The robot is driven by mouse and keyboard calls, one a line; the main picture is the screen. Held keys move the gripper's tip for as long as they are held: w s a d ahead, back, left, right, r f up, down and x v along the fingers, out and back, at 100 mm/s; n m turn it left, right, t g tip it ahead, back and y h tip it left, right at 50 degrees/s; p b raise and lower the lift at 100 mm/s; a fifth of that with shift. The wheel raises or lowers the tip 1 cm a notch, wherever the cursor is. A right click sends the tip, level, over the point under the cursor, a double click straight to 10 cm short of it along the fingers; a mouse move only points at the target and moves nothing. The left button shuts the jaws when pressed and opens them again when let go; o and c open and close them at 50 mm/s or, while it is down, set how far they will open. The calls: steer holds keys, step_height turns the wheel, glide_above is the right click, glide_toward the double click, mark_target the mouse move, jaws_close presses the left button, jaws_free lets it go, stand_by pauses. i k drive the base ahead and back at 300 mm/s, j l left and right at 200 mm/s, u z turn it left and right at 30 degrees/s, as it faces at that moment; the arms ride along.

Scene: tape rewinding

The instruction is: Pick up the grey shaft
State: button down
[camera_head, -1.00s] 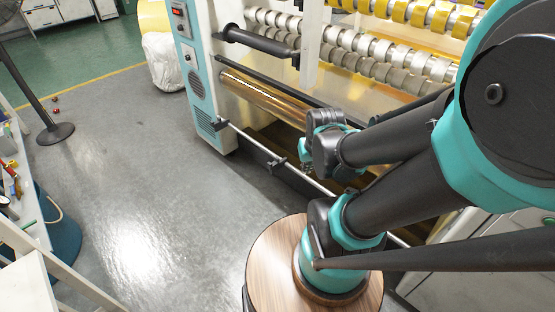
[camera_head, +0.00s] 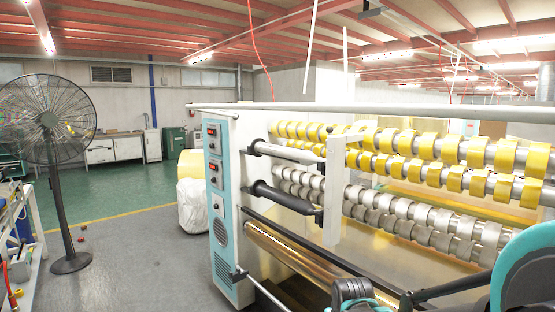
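A light grey shaft (camera_head: 288,152) sticks out to the right from the machine's teal and white side panel, level with the yellow tape rolls. A darker, nearly black shaft (camera_head: 287,196) lies parallel below it. Both reach toward a white upright plate. Parts of my arm show at the bottom edge and lower right, below and to the right of these shafts. My gripper's fingers are out of the picture, so whether they are open is hidden.
The rewinding machine's side panel (camera_head: 222,205) stands left of the shafts. Rows of yellow tape rolls (camera_head: 424,147) and grey cores (camera_head: 410,225) fill the right. A standing fan (camera_head: 47,120) is far left. The grey floor (camera_head: 135,255) between is clear.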

mark_target(259, 147)
steer(key=i+j+z, duration=0.75)
steer(key=j+z, duration=0.25)
steer(key=j, duration=0.3)
steer(key=i+j+z, duration=0.2)
steer(key=j+z, duration=0.3)
steer(key=j, duration=0.35)
steer(key=j+z, duration=0.5)
steer(key=j, duration=0.35)
steer(key=k+j+z, duration=0.1)
steer(key=j+z, duration=0.35)
steer(key=j, duration=0.45)
steer(key=k+j+z, duration=0.3)
steer(key=j+z, duration=0.2)
steer(key=j, duration=0.35)
